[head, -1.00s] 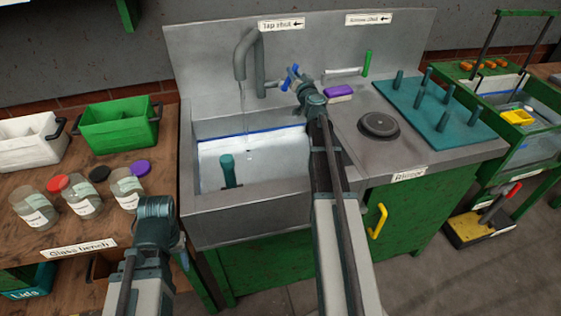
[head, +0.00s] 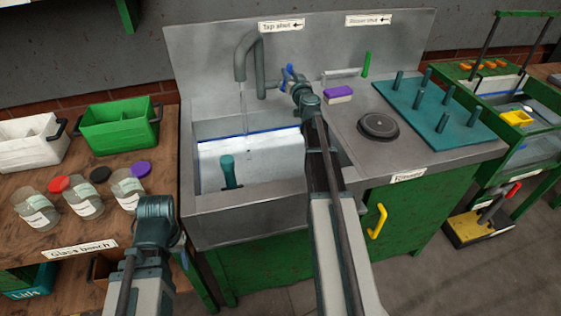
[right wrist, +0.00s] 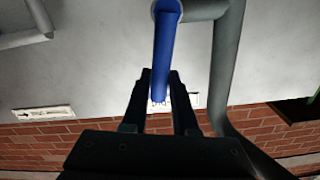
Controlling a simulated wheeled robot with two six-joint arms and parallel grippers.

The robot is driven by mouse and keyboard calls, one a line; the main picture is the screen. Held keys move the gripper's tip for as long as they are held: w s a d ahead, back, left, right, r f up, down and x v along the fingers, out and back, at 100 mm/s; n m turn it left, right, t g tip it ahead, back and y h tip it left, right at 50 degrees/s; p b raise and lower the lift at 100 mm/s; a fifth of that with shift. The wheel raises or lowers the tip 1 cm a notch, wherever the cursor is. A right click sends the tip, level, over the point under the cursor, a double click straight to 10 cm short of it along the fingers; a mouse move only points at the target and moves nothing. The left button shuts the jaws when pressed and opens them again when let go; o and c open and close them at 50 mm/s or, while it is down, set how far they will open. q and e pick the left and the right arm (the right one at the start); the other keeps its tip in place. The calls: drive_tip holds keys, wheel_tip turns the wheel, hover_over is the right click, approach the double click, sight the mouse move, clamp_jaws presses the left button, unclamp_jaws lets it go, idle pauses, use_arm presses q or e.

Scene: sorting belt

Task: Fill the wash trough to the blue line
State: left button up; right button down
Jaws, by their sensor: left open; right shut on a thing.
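The grey metal wash trough (head: 240,213) is in the middle of the head view, with water (head: 220,165) in it. The blue line (head: 265,132) runs along its back wall, and the water surface looks below it. A thin stream (head: 244,118) falls from the curved tap spout (head: 241,62). My right gripper (head: 294,82) is shut on the blue tap lever (head: 288,71); the right wrist view shows the lever (right wrist: 167,45) between the fingers (right wrist: 164,82). My left gripper (head: 158,212) is open and empty in front of the trough's left side; its fingers are mostly hidden.
A teal upright piece (head: 229,170) stands in the trough. A purple sponge (head: 338,92), round drain (head: 378,125) and teal peg rack (head: 432,108) lie right.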

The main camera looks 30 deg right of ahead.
drive_tip(key=shift+w+a+n, duration=0.25)
drive_tip(key=shift+a+n, duration=0.65)
drive_tip(key=shift+n, duration=0.6)
drive_tip(key=shift+c, duration=2)
unclamp_jaws()
drive_tip(key=v, duration=0.8)
drive_tip(key=shift+d, duration=0.1)
